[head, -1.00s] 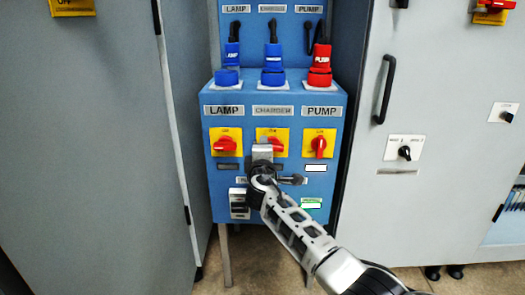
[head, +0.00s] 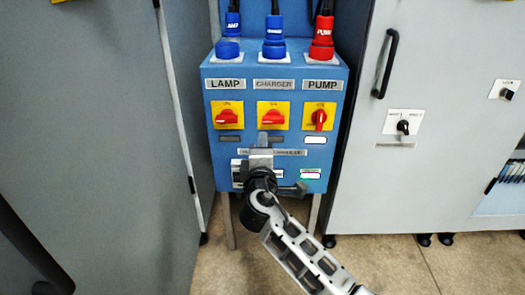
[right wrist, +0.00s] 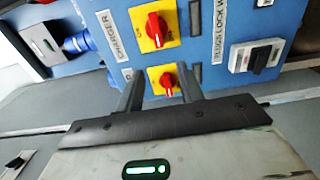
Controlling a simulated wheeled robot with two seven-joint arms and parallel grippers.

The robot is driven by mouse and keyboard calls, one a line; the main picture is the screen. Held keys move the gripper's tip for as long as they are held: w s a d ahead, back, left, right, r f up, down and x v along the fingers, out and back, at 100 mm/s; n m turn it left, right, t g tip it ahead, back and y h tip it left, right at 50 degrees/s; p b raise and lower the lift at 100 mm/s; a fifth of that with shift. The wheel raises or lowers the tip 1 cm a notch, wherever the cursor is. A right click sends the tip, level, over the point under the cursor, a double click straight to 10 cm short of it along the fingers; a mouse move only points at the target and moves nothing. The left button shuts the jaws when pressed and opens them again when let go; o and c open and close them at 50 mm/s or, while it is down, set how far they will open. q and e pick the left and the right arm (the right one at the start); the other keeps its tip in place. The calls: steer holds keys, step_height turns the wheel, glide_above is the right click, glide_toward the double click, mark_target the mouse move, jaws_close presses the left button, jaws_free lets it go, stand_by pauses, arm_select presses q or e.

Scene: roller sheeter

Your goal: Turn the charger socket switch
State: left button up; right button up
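The charger socket switch (head: 273,117) is a red knob on a yellow plate under the CHARGER label, in the middle of the blue panel (head: 210,170). Its knob lies nearly horizontal and is fully visible. It also shows in the right wrist view (right wrist: 154,30), above the fingers. My right gripper (head: 262,142) is just below this switch in the head view, apart from its knob. In the right wrist view its two fingers (right wrist: 160,88) are spread with nothing held. The lamp switch (right wrist: 165,79) shows beyond the gap between them. My left gripper is not in view.
The lamp switch (head: 228,116) is left of the charger switch, with its knob horizontal. The pump switch (head: 320,117) is right, with its knob upright. Blue and red plugs (head: 274,38) stand on top. Grey cabinets (head: 95,130) flank the panel on both sides.

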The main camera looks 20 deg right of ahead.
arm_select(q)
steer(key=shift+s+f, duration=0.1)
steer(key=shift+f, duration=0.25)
arm_select(e)
steer(key=shift+v, duration=1.7)
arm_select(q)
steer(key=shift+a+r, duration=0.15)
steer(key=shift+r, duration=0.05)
